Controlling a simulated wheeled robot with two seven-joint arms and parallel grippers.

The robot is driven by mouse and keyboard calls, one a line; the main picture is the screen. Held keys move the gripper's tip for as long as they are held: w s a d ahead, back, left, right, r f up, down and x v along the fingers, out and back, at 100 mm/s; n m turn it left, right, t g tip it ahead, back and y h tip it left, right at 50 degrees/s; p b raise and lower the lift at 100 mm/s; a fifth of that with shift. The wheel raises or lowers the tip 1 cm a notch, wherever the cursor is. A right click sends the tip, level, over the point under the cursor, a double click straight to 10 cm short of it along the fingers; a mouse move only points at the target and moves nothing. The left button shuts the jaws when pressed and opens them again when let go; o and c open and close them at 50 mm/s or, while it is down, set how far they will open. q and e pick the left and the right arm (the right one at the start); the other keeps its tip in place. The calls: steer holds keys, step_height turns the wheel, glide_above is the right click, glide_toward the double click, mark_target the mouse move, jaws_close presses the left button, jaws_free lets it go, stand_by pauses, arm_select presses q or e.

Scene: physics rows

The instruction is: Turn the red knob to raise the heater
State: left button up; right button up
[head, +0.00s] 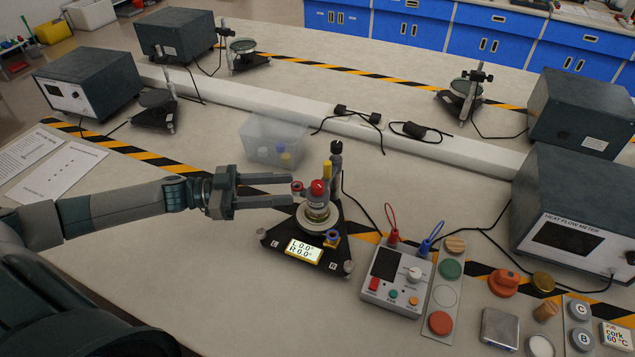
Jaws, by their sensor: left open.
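The heater stand (276,237) is a black three-footed base with a round plate and stacked parts on it. Its lit display (304,250) reads L 0.0° and R 0.0°. A small red knob-like part (297,187) sits at the left of the stack, and a red round cap (319,185) is just right of it. I cannot tell for sure which is the red knob. My left gripper (297,190) is open, its two fingers reaching from the left with the small red part between or just behind their tips. Contact cannot be made out. My right gripper is out of view.
A blue knob (332,237) is on the stand's right side. A clear bin (268,141) stands behind. A grey control box (392,280) with red and blue leads is to the right, beside loose discs and a heat flow meter (570,215). Bench is clear in front.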

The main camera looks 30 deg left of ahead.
mark_target(314, 184)
arm_select(q)
steer(key=p+x, duration=0.2)
steer(key=x, duration=0.6)
steer(key=shift+r+p, duration=0.15)
steer(key=shift+p, duration=0.2)
steer(key=shift+w+d, duration=0.2)
steer(key=shift+d, duration=0.2)
jaws_close()
